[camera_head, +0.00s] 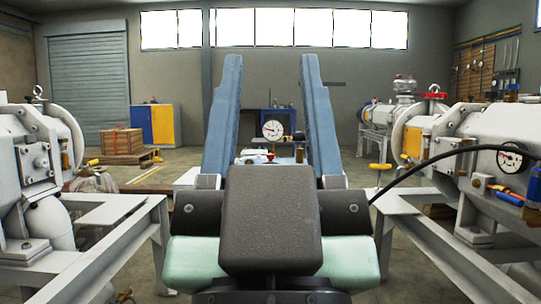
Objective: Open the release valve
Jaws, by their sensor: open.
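My gripper (271,60) fills the lower middle of the view. Its two long blue fingers stand wide apart and nothing is between them up close. I cannot tell for sure which part is the release valve. Between the fingers, farther off, I see a round gauge (272,130), a small red part (271,156) and a brass fitting (299,154). A yellow handle (380,167) is right of the right finger. A blue-handled fitting (535,184) is on the right machine, by its dial (511,157). My gripper appears apart from all of these.
A white machine (32,150) on a grey frame (130,245) stands close on the left. Another white machine (470,135) stands close on the right, with a black hose (420,168) running towards my gripper. A crate (121,141) and a yellow-blue cabinet (153,124) are farther back.

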